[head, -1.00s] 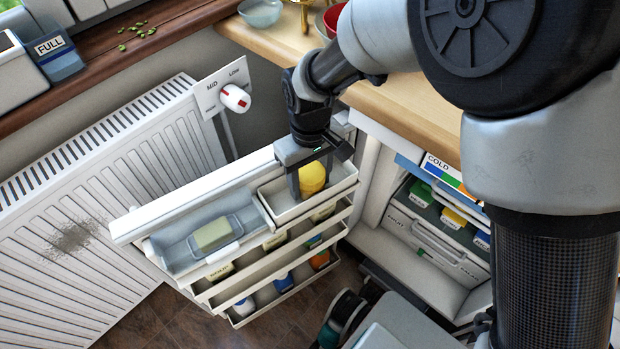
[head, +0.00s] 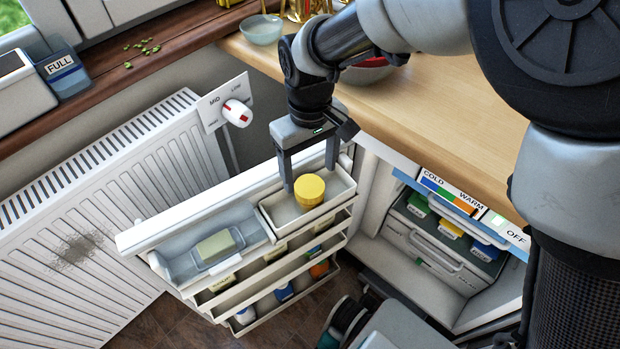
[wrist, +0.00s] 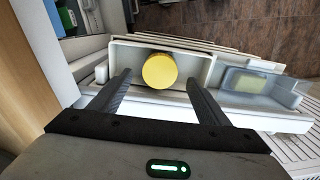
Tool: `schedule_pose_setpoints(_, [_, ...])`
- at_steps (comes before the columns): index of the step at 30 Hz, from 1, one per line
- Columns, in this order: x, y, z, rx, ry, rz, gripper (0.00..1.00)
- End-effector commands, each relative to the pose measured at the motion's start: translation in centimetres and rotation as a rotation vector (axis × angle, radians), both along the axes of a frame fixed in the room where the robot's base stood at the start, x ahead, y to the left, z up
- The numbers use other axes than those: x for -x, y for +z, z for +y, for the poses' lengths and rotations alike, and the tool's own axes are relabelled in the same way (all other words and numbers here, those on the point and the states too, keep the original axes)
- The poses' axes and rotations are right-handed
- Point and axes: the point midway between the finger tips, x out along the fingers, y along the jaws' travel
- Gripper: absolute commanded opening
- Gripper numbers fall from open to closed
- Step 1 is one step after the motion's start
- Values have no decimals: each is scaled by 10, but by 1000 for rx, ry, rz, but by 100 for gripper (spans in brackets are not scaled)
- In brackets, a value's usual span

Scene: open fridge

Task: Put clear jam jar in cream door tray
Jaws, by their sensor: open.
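The jam jar shows as a round yellow lid (head: 309,188) with little of its body visible. It stands upright in the cream door tray (head: 343,196), the upper right compartment of the open fridge door. In the wrist view the yellow lid (wrist: 160,71) lies ahead of and between the fingers, inside the tray (wrist: 200,72). My gripper (head: 309,183) is open and empty, above and behind the jar, with its fingers apart from the lid. The wrist view also shows my gripper (wrist: 160,85) with both fingers spread wide. The jar's base is hidden by the tray wall.
A clear bin with a butter dish (head: 214,245) sits left of the tray. Lower door shelves hold several containers. A white radiator (head: 110,200) stands behind the door. The wooden counter (head: 440,110) is at right, above the fridge drawers (head: 440,235).

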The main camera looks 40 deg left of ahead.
Motion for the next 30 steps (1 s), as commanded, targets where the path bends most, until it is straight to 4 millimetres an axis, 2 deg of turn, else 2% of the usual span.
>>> schedule_pose_setpoints(1, [0,12,1,-3,0,-2,70])
schedule_pose_setpoints(3, [0,20,0,-1,0,0,70])
schedule_pose_setpoints(8, [0,31,0,-1,0,0,70])
schedule_pose_setpoints(30, [0,32,0,0,1,0,70])
